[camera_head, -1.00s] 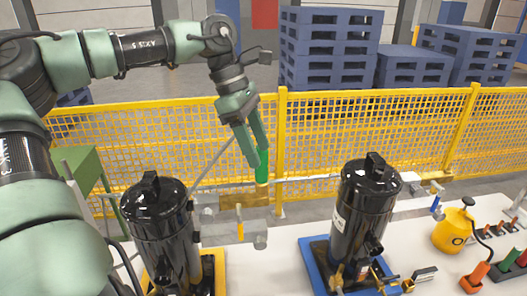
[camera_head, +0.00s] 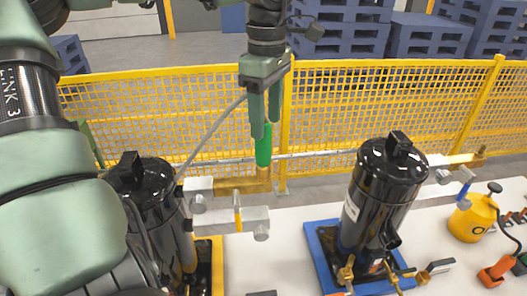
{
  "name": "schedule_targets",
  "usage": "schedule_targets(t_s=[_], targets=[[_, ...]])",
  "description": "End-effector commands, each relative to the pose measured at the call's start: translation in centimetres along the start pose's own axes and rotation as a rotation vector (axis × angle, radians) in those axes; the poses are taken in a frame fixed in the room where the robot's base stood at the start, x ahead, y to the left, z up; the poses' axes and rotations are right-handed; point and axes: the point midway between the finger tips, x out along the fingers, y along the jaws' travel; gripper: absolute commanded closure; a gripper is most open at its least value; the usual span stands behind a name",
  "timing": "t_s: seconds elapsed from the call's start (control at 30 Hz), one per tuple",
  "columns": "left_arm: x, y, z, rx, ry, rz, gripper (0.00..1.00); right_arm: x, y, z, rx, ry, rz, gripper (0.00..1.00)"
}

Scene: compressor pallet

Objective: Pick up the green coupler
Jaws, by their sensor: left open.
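The green coupler (camera_head: 264,152) stands upright behind the worktable's pipework, with a brass-coloured piece at its lower end. My left gripper (camera_head: 265,124) points straight down above it. Its jaws are open, and the fingertips are at the coupler's upper end. One finger overlaps the coupler in this view, so I cannot tell whether they touch. My right gripper is not in view.
Black compressors stand on a yellow-edged base (camera_head: 218,262) and a blue base (camera_head: 314,240). A grey pipe (camera_head: 325,155) runs across behind them. A yellow mesh fence (camera_head: 370,100) stands behind. A yellow canister (camera_head: 472,220) is at the right. The white tabletop (camera_head: 278,245) between the compressors is partly clear.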

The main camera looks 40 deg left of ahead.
Motion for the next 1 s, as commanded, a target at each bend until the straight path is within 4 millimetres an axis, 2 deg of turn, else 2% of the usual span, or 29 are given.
schedule_targets(t_s=[0.37, 0.47, 0.6, 0.87, 0.9, 1.0], targets=[[3.8, -0.6, -0.1, 0.002, 0.001, -0.005, 0.44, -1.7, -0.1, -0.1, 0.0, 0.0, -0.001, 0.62], [5.3, -1.0, -0.1, 0.002, 0.001, -0.006, 0.44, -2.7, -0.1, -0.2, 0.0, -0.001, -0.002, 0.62], [7.2, -0.9, -0.1, -0.001, 0.001, -0.003, 0.44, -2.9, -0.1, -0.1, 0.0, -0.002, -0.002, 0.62], [7.8, -0.9, -0.1, -0.001, 0.0, -0.001, 0.44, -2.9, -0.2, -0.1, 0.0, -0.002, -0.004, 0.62], [7.8, -0.9, -0.1, -0.001, 0.0, -0.001, 0.47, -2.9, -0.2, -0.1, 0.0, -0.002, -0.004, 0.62], [7.8, -0.9, -0.1, -0.001, 0.0, -0.001, 0.75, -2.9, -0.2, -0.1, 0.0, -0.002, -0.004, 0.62]])
